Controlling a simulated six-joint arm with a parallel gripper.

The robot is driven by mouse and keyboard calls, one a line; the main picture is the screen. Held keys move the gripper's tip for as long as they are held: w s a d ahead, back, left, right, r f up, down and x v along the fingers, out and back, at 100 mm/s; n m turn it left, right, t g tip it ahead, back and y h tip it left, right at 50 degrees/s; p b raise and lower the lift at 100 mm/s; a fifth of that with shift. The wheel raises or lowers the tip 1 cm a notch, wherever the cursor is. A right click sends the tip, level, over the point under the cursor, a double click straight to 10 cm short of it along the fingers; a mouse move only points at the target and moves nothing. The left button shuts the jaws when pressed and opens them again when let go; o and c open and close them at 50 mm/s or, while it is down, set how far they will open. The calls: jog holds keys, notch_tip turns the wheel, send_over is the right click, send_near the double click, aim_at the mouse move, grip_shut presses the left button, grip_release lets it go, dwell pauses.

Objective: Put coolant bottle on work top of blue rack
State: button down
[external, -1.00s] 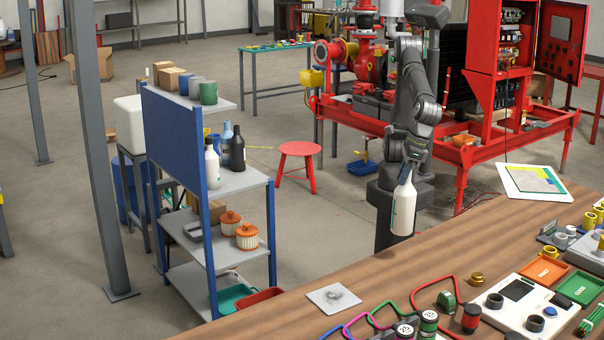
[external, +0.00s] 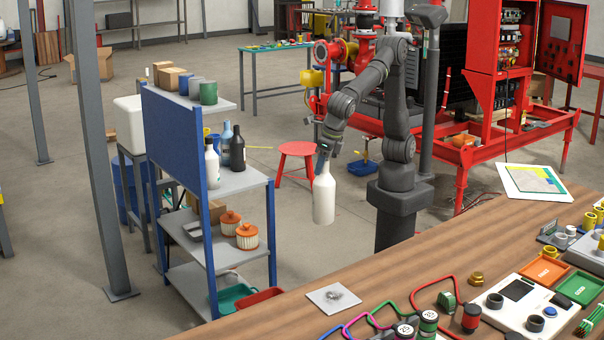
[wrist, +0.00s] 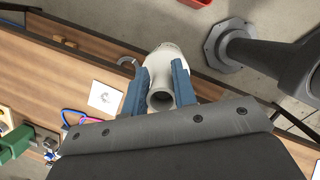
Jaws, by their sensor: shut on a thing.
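My gripper (external: 326,151) is shut on the neck of a white coolant bottle (external: 324,198), which hangs upright in the air between the blue rack and my arm's base. In the wrist view the bottle (wrist: 163,77) sits between the two blue-grey fingers (wrist: 158,90), its round top facing the camera. The blue rack (external: 176,140) stands to the left of the bottle, a gap apart. Its work top (external: 245,180) is the grey shelf at middle height, carrying a white, a blue and a black bottle (external: 237,152) toward its back left. The front right part of that shelf is bare.
A red stool (external: 298,150) stands behind the held bottle. The rack's upper shelf holds boxes and cups (external: 208,92); its lower shelf holds orange-lidded jars (external: 247,237). A wooden bench (external: 400,265) crosses the foreground. The red pump skid (external: 480,150) is at the right.

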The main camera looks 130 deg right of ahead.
jog(key=d+m+g, duration=0.1)
jog(key=d+m, duration=0.3)
jog(key=d, duration=3.3)
jog(key=s+d+r+m+g, duration=0.1)
jog(key=s+d+m, duration=0.1)
jog(key=s+d, duration=1.2)
jog(key=s+d+m, duration=0.1)
jog(key=s+d, duration=1)
jog(key=d, duration=0.7)
jog(key=w+a+f, duration=0.1)
jog(key=w+f, duration=1)
jog(key=shift+w+a+h, duration=0.2)
jog(key=shift+w+h, duration=0.05)
jog(key=shift+h, duration=0.05)
